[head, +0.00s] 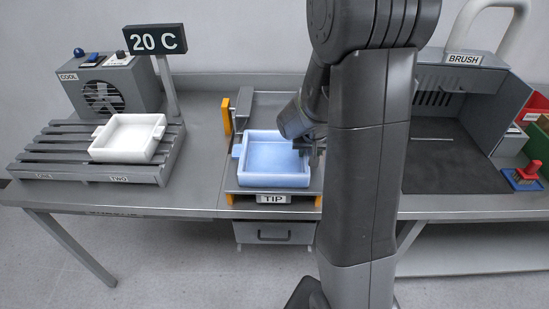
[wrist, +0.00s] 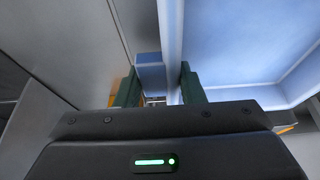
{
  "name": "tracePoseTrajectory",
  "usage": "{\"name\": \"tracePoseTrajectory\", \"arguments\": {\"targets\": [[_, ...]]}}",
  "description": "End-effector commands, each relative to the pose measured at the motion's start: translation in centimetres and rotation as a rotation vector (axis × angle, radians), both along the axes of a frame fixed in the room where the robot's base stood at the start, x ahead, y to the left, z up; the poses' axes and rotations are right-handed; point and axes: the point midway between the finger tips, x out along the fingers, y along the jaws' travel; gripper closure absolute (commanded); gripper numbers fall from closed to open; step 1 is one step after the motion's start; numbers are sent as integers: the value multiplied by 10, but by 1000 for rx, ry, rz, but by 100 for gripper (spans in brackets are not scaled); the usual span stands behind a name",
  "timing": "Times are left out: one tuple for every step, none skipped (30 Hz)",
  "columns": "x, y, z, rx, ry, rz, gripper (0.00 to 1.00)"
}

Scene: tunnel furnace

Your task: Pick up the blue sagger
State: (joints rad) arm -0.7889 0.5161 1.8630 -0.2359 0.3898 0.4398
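The blue sagger (head: 272,178) is a pale blue, square, open tray. It sits level on the tip station, behind the TIP label, with a lug showing on its left side. My gripper (head: 314,150) is at its right side, partly hidden behind my own arm. In the wrist view my gripper (wrist: 160,90) has its two dark green fingers apart, with a blue lug (wrist: 151,74) and part of the sagger's wall (wrist: 171,40) between or just beyond them. Whether either finger touches the sagger cannot be told.
A white sagger (head: 130,138) sits on the slatted rack (head: 50,158) at left, by a cooling fan (head: 103,96) and a "20 C" sign (head: 155,39). An orange upright (head: 227,116) stands by the tip station.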

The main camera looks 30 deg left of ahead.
Motion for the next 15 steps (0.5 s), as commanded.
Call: {"name": "tracePoseTrajectory", "arguments": {"targets": [[0,0,0,0,0,0,96],[0,0,0,0,0,0,100],[0,0,0,0,0,0,100],[0,0,0,0,0,0,100],[0,0,0,0,0,0,100],[1,1,1,3,-3,0,100],[1,1,1,3,-3,0,100],[1,1,2,3,-3,0,100],[1,1,2,3,-3,0,100],[1,1,2,3,-3,0,100],[1,1,2,3,-3,0,100],[1,1,3,3,-3,-1,100],[1,1,4,4,-4,-1,100],[1,1,6,4,-5,0,100],[1,1,9,4,-5,0,100]]}}
